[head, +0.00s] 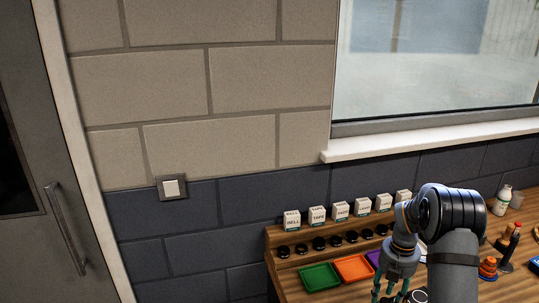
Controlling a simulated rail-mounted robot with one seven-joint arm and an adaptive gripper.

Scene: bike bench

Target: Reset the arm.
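My arm reaches in from the bottom right in the head view and bends down over the wooden bench (440,287). My gripper (389,293) points down at the bottom edge of the frame, to the right of the coloured trays. Its two fingers stand apart with a gap between them, and I see nothing held there. The very ends of the fingers are at or past the frame edge.
Green (320,277) and orange (353,268) trays lie left of my gripper; a purple one (374,258) is partly hidden. Several white labelled boxes (317,216) and black round pieces (319,243) line the back. A white bottle (502,201) and orange-based object (488,268) stand right.

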